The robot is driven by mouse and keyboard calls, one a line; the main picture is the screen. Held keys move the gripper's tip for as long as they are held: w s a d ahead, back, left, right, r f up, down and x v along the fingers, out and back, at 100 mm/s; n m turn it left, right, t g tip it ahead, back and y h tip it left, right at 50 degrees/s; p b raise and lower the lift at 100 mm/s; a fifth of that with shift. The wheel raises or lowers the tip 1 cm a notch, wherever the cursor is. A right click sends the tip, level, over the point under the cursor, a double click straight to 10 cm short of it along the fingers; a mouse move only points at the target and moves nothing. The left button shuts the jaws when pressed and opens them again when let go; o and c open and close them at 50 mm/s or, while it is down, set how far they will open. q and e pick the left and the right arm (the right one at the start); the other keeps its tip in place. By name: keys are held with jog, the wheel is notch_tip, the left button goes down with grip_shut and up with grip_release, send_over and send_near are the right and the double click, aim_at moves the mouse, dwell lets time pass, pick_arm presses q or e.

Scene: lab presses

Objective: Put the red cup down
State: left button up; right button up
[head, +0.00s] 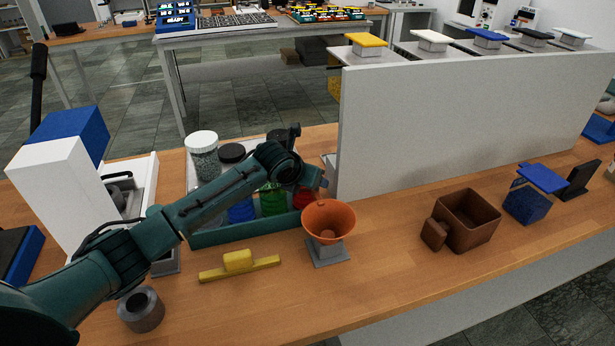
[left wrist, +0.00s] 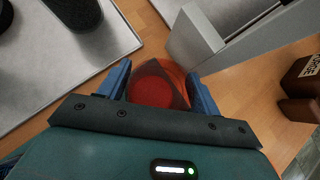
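The red cup (head: 303,198) shows as a small red patch below my left gripper (head: 308,178) in the head view, mostly hidden by the gripper and the orange funnel in front. In the left wrist view the see-through red cup (left wrist: 156,88) fills the gap between the two blue fingers of my left gripper (left wrist: 158,84), and both fingers press against its sides. Wooden table shows around it there. I cannot tell how high its base is above the table. My right gripper is in neither view.
An orange funnel (head: 328,220) on a grey stand is close in front. A tray (head: 250,232) with several jars is left of the cup. A white panel (head: 440,130) stands behind right. A brown box (head: 468,222) is farther right. Bare tabletop lies at front.

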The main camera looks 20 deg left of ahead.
pick_arm(q)
jog(key=shift+o, duration=1.2)
jog(key=shift+r, duration=0.15)
jog(key=v, duration=1.2)
jog(key=shift+d, duration=0.1)
